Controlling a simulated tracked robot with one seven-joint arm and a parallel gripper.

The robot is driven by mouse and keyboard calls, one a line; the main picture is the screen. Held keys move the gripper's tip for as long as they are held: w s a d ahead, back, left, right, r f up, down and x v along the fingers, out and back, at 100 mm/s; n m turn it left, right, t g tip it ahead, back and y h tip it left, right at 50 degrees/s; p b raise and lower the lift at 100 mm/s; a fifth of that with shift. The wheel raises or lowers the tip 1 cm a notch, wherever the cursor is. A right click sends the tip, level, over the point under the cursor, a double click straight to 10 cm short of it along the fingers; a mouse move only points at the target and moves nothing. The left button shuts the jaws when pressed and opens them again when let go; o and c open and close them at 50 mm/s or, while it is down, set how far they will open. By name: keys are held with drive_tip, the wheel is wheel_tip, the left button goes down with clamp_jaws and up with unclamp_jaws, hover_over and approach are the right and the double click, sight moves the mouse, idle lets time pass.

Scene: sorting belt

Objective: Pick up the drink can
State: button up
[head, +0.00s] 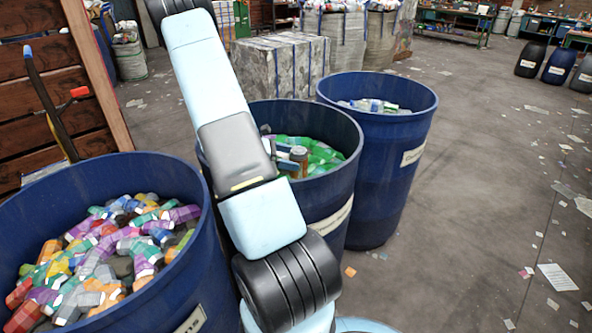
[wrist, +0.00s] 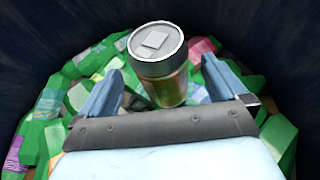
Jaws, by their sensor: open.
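The drink can (wrist: 158,62) stands nearly upright, a little tilted, among green crushed items in a blue barrel. Its silver top faces the wrist camera and its side is brown and green. In the head view the can (head: 299,158) shows partly beside my gripper (head: 281,160). In the wrist view my gripper (wrist: 165,95) is open, with one blue-grey finger to the left of the can and one to the right. I cannot tell whether the fingers touch it. The lower part of the can is hidden.
The middle blue barrel (head: 345,133) has a high wall around my gripper. A barrel of colourful pieces (head: 190,215) stands at the left and another blue barrel (head: 385,190) at the back right. Wrapped bales (head: 283,68) stand behind. The floor at the right is open, with scattered paper.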

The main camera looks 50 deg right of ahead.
sight(302, 159)
drive_tip(key=x, duration=0.5)
drive_tip(key=shift+r, duration=0.1)
drive_tip(key=shift+c, duration=0.2)
drive_tip(key=c, duration=1)
drive_tip(key=shift+r, duration=0.15)
